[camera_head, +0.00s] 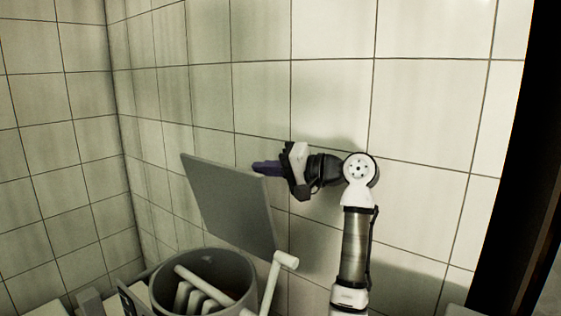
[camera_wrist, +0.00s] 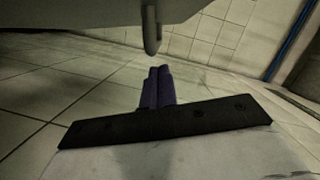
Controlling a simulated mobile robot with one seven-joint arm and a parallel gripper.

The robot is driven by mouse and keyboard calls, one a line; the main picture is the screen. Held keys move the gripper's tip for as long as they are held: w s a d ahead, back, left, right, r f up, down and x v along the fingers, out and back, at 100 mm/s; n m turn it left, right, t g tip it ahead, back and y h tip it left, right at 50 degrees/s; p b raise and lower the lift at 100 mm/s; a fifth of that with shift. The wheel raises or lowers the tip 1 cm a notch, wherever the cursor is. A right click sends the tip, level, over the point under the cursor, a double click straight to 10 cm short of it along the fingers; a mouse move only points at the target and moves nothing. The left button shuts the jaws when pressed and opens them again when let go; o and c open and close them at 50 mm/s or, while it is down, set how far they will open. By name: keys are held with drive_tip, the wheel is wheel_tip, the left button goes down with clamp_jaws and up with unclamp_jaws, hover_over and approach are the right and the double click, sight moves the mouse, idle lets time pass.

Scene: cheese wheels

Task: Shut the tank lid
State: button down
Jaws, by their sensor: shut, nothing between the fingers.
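The tank lid (camera_head: 228,205) is a flat grey panel. It stands open, steeply tilted, above the round grey tank (camera_head: 246,285), whose mouth is uncovered. My gripper (camera_head: 256,167) is at the lid's upper right corner in the head view, its purple fingers pointing left, shut and empty. I cannot tell whether they touch the lid. In the wrist view the shut fingers (camera_wrist: 159,70) point at a rounded grey bar (camera_wrist: 151,30). A large grey surface (camera_wrist: 60,12), probably the lid, fills the top left there.
Pale rods or tools (camera_head: 190,274) show inside the tank's mouth. A white T-shaped bar (camera_head: 286,260) stands at the tank's right. A tiled wall (camera_head: 420,110) is close behind my arm. Grey box-like items (camera_head: 92,302) stand left of the tank.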

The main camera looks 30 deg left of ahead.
sight(223, 184)
drive_tip(key=shift+s+a+f+p, duration=0.15)
drive_tip(key=shift+a+p, duration=0.2)
drive_tip(key=shift+a, duration=0.75)
drive_tip(key=shift+s+a+f+p, duration=0.1)
drive_tip(key=shift+a+p, duration=0.25)
drive_tip(key=shift+a, duration=0.75)
drive_tip(key=shift+s, duration=0.1)
drive_tip(key=s+n+b, duration=0.1)
drive_tip(key=s, duration=0.1)
drive_tip(key=s+f+n+t+b, duration=0.1)
drive_tip(key=s+n+b, duration=0.1)
drive_tip(key=s, duration=0.1)
drive_tip(key=s+n+b, duration=0.2)
drive_tip(key=shift+s+a+f+t+h, duration=0.25)
drive_tip(key=shift+s+t+h, duration=0.05)
drive_tip(key=shift+s+h, duration=0.1)
drive_tip(key=s+a+f+n+t+b, duration=0.1)
drive_tip(key=s+f+n+t+b, duration=0.2)
drive_tip(key=s+f+n+b, duration=0.4)
drive_tip(key=shift+s+f+n+h+b, duration=0.3)
drive_tip(key=shift+s+f+b, duration=2.35)
drive_tip(key=shift+s+f, duration=0.85)
